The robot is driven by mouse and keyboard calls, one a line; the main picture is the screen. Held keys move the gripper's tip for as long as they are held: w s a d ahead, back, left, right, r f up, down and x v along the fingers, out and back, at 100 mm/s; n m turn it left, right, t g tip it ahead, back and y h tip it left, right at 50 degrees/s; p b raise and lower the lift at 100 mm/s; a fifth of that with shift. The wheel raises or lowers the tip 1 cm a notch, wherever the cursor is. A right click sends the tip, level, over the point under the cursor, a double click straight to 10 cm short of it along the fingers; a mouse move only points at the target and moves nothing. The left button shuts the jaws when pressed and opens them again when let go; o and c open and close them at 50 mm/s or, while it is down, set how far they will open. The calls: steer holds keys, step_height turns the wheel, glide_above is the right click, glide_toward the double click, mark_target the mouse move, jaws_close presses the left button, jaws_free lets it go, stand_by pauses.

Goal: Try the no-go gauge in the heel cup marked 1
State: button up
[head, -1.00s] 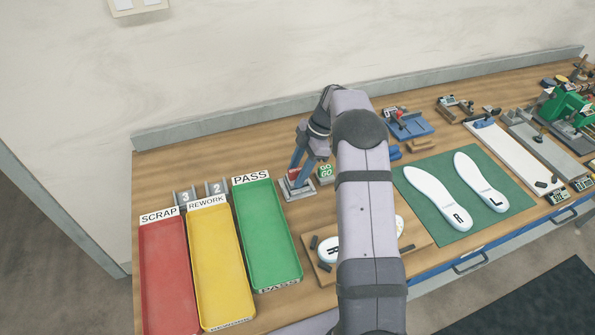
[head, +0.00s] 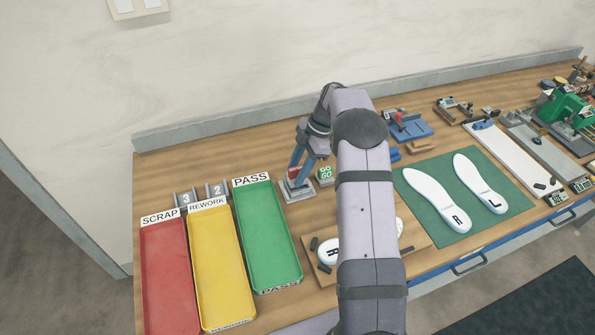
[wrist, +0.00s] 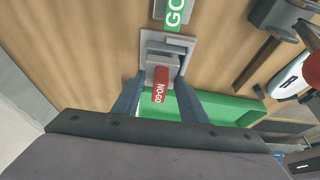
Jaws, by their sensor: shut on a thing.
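The red no-go gauge (wrist: 160,86) shows in the wrist view with its NO-GO label up. My gripper (wrist: 160,98) is shut on it, with a blue finger on each side. The gauge is at a grey holder (wrist: 182,45); I cannot tell whether it is still seated there. In the head view my gripper (head: 297,177) points down at the grey holder block (head: 297,194) right of the green tray. The insole on the wooden board (head: 329,250) is partly hidden behind my arm, and no heel cup marked 1 can be made out.
The green GO gauge (head: 325,173) stands beside the holder, close to my gripper. Red SCRAP (head: 168,275), yellow REWORK (head: 217,265) and green PASS (head: 270,235) trays lie to the left. A green mat (head: 452,232) with two insoles lies to the right.

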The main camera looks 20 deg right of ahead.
steer(key=shift+r+p, duration=1.6)
steer(key=shift+r, duration=1.5)
steer(key=shift+f, duration=0.1)
